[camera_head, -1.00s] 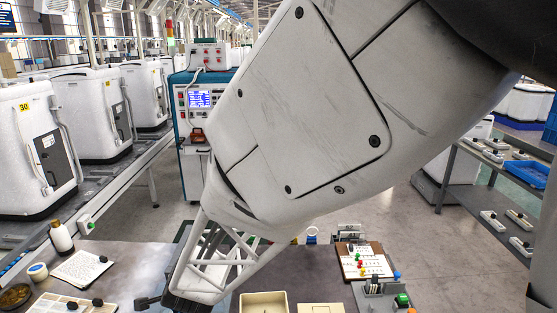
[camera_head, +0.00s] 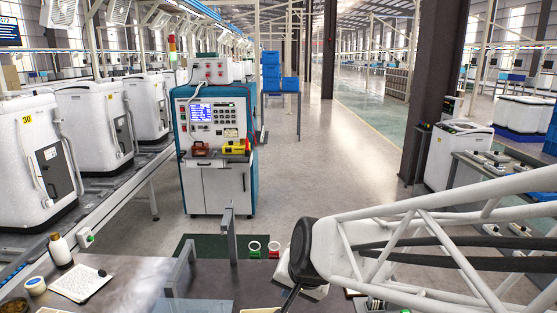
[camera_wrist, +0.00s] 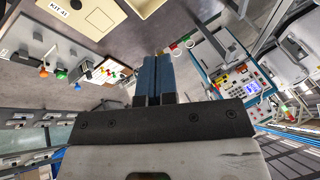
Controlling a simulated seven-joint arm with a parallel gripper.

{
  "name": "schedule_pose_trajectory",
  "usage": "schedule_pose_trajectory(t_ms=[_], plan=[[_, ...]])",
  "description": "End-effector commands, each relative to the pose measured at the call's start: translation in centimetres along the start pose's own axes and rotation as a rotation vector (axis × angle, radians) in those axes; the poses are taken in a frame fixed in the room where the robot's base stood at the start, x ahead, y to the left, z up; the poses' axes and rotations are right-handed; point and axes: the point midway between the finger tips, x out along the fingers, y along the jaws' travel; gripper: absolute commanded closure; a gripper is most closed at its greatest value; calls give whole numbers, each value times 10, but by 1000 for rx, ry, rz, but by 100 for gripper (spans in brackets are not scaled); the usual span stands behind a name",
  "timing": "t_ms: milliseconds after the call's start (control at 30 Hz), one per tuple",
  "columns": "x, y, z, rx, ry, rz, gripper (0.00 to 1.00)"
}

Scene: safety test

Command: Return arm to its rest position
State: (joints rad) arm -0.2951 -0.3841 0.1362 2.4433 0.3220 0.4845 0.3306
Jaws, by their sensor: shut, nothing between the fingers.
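My gripper (camera_wrist: 155,60) shows in the wrist view with its two blue fingers side by side, shut and empty. In the head view my arm reaches in from the right edge, and its white lattice link ends at a dark joint above the workbench (camera_head: 125,290). The fingers cannot be made out clearly there. In the wrist view the fingers lie over the grey bench, apart from the things on it.
A teal-and-white test cabinet (camera_head: 213,165) stands beyond the bench.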

Motion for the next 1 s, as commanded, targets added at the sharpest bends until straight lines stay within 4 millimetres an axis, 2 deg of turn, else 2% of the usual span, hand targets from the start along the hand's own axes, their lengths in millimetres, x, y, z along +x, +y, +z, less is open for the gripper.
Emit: schedule_pose_trajectory(t_ms=[33,400,600,800,1000], plan=[[-12,12,0,-20,0,17,100],[-84,98,22,-198,-62,181,100],[-116,135,39,-262,-105,266,100],[-132,154,50,-293,-133,313,100],[-134,156,52,-299,-139,320,100]])
